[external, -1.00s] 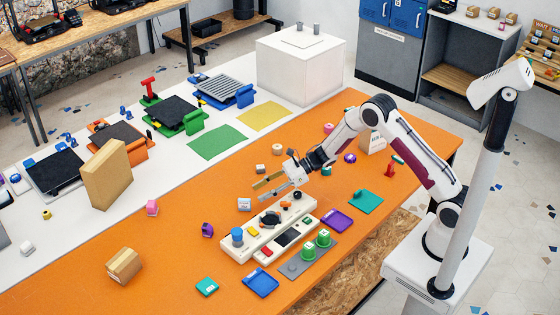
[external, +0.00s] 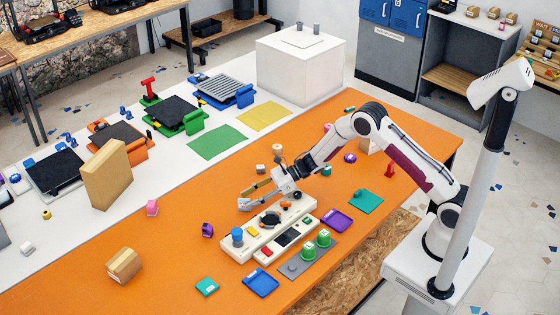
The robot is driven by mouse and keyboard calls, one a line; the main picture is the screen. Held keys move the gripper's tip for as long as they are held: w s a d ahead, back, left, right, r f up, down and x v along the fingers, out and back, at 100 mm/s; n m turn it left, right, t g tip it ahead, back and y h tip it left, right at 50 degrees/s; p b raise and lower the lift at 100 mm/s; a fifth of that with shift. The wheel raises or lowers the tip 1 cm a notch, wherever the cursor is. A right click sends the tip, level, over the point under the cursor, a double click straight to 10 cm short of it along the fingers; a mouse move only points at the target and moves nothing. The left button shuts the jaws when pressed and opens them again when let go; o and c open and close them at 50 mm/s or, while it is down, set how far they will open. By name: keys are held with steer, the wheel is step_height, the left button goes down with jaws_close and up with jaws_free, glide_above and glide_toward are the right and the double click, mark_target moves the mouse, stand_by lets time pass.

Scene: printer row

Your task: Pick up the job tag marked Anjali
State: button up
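No name is readable on any small block or tag, so I cannot tell which is marked Anjali. A small white tag-like block (external: 243,207) sits on the orange table just behind the control panel, largely hidden by my gripper. My gripper (external: 243,199) is low over this spot, its two fingers spread apart, pointing left. The lower finger overlaps the white block in the picture; I cannot tell whether they touch. Other small pieces are a purple one (external: 208,230), a pink one (external: 152,208) and a teal one (external: 207,287).
The cream control panel (external: 254,251) with knobs lies right below my gripper. A grey plate with green cups (external: 308,251), a purple tray (external: 337,220) and a blue tray (external: 261,282) are nearby. A cardboard box (external: 123,264) stands front left. The orange table's left middle is mostly clear.

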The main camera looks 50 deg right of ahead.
steer(key=shift+w+a, duration=0.1)
steer(key=shift+a, duration=0.05)
steer(key=shift+c, duration=0.4)
jaws_close()
step_height(320, 180, up, 10)
stand_by(0.9)
stand_by(0.4)
